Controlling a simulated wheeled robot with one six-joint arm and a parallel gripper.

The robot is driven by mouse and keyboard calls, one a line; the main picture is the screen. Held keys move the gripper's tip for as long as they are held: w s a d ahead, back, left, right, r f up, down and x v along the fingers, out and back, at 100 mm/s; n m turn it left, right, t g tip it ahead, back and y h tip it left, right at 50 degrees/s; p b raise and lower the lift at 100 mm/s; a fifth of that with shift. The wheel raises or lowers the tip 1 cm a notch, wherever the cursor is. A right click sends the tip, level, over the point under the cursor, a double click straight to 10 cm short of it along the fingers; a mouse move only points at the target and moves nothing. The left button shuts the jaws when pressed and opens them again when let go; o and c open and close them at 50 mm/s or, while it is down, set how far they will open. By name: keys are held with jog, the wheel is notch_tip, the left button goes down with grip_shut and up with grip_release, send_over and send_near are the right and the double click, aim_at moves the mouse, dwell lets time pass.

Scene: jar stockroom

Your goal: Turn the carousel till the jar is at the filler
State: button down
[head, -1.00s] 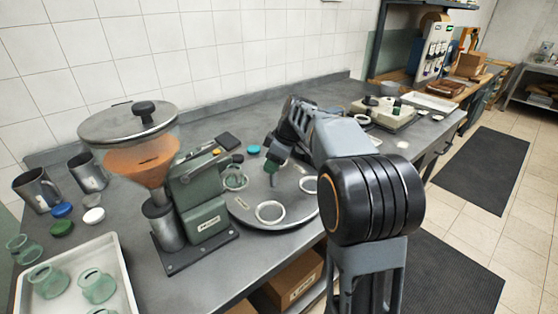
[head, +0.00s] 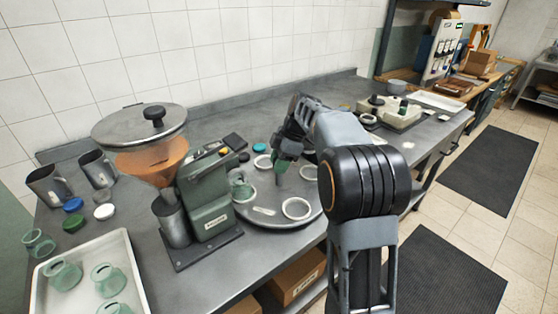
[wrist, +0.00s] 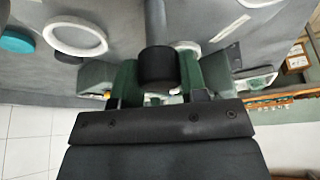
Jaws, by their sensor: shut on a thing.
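The round grey carousel (head: 275,218) lies on the bench with several white rings on it. A green glass jar (head: 240,187) stands on its left side, close beside the green filler (head: 207,195) with its orange-filled hopper. I cannot tell if the jar is exactly under the outlet. My gripper (head: 283,160) is over the carousel, its green fingers around an upright post. In the wrist view my gripper (wrist: 158,75) is shut on this grey carousel post (wrist: 155,20) with a black end. A white ring (wrist: 75,35) shows beside it.
A white tray (head: 42,290) with several green jars is at the front left. Metal jugs (head: 48,187) and loose lids (head: 73,205) stand left of the filler. A scale-like device (head: 395,112) is farther right on the bench.

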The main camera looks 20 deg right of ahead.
jog(key=shift+r+n+g+p, duration=0.1)
jog(key=shift+n+g+p, duration=0.3)
jog(key=shift+n, duration=0.9)
jog(key=c, duration=0.7)
grip_release()
jog(key=shift+o, duration=0.2)
notch_tip(320, 180, up, 3)
jog(key=shift+f, duration=0.15)
jog(key=s+r, duration=1)
jog(key=s, duration=0.4)
jog(key=shift+a+b, duration=0.35)
jog(key=shift+b, duration=0.05)
jog(key=shift+r, duration=0.1)
